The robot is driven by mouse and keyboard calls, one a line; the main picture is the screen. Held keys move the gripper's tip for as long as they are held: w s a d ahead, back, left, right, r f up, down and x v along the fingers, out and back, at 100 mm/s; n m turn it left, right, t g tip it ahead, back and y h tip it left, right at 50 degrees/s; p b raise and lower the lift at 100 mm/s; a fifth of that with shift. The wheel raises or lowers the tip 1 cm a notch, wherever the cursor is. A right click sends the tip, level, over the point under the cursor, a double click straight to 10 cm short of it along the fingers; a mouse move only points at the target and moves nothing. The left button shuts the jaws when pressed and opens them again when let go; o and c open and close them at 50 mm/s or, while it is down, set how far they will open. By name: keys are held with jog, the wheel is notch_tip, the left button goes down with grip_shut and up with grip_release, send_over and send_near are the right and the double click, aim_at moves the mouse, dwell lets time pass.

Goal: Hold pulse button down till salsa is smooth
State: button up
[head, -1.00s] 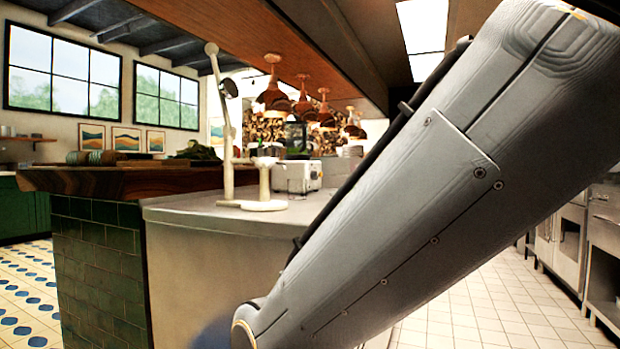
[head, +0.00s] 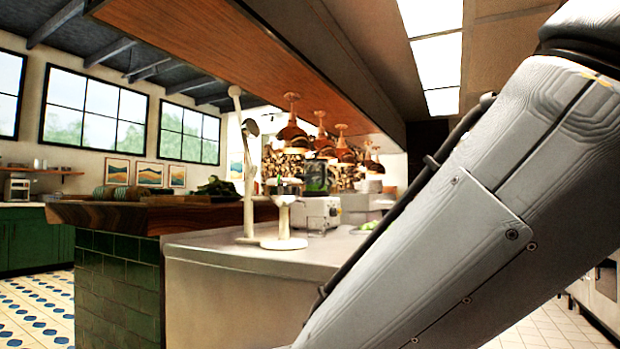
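My gripper is out of view; only my grey arm crosses the right side of the head view. No pulse button can be made out. On the steel counter (head: 215,262) stands a boxy metal appliance (head: 318,214). A dark and green upright container (head: 315,178) shows above or behind it; I cannot tell whether this is the blender or whether it holds salsa. A white pedestal stand (head: 284,226) with a bowl-like top stands in front of the appliance.
A tall white post (head: 248,170) rises at the left of the counter. Green produce (head: 368,226) lies at the right, partly near my arm. A wooden ledge (head: 110,214) tops the green tiled wall (head: 115,285). Copper lamps (head: 292,137) hang above. Patterned floor is clear at left.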

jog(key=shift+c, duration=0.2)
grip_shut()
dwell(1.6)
